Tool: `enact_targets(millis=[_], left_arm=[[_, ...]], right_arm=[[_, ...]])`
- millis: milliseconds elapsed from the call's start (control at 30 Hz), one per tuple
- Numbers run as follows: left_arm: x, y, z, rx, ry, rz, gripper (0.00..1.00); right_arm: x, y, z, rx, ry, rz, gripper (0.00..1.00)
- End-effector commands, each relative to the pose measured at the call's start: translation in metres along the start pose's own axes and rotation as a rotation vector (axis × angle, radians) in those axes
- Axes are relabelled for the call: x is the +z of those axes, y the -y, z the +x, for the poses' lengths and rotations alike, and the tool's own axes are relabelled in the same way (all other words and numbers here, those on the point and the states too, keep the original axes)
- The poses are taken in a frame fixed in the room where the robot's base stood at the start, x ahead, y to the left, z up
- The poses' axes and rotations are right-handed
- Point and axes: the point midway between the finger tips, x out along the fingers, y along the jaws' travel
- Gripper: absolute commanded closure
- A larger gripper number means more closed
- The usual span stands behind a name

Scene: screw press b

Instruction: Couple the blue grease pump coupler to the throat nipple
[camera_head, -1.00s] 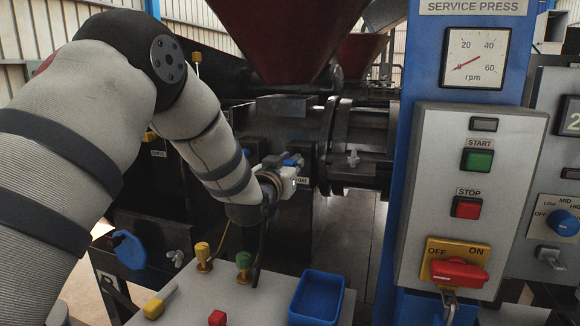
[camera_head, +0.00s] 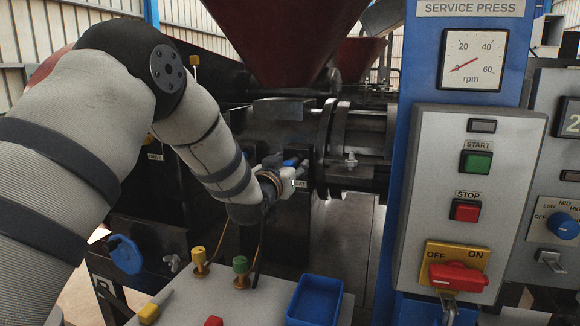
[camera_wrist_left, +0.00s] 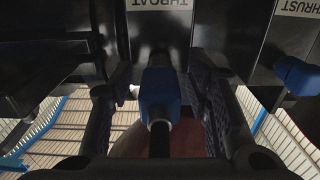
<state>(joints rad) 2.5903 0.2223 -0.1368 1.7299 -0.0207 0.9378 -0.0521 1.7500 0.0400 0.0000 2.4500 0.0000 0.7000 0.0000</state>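The blue grease pump coupler (camera_wrist_left: 160,88) stands in the middle of the left wrist view, its black hose (camera_wrist_left: 160,138) running down from it. Its far end points at the dark machine face under the THROAT label (camera_wrist_left: 160,4). The throat nipple is hidden behind it, so I cannot tell whether the two are joined. My right gripper is out of view.
Below the arm, a bench holds a yellow-topped fitting (camera_head: 199,256), a green-topped fitting (camera_head: 240,264) and a blue tray (camera_head: 315,300). A control panel (camera_head: 435,190) on a blue column stands to the right. A blue part (camera_wrist_left: 298,75) sits under the THRUST label.

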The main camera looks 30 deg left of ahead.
Motion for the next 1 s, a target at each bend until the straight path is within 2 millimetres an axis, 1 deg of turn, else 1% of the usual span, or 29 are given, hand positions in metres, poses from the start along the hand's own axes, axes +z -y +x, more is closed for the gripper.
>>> enact_targets(millis=[167, 267, 367, 400, 500, 600, 700, 800, 1000], left_arm=[[0.001, 0.0, -0.001, 0.0, 0.001, 0.0, 0.56], [0.0, 0.0, -0.013, 0.0, 0.002, 0.0, 0.56], [0.0, 0.0, -0.039, 0.001, 0.003, 0.0, 0.56], [0.0, -0.001, -0.05, 0.001, 0.003, 0.0, 0.56], [0.0, 0.0, -0.078, 0.001, 0.003, 0.0, 0.56], [0.0, 0.0, -0.1, 0.0, 0.002, 0.0, 0.56], [0.0, 0.0, -0.113, 0.0, 0.001, 0.0, 0.56], [0.0, 0.0, -0.12, 0.0, 0.0, 0.0, 0.56], [0.0, 0.0, -0.12, 0.0, 0.0, 0.0, 0.56]], right_arm=[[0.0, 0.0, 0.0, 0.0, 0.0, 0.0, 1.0], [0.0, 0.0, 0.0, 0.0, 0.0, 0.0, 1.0], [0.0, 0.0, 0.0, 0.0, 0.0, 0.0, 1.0], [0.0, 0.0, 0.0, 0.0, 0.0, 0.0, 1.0], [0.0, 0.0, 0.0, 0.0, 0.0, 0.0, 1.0], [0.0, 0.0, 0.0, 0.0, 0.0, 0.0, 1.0], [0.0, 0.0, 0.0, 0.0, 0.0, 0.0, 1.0], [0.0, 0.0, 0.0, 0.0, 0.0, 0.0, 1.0], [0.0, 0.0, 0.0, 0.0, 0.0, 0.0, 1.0]])
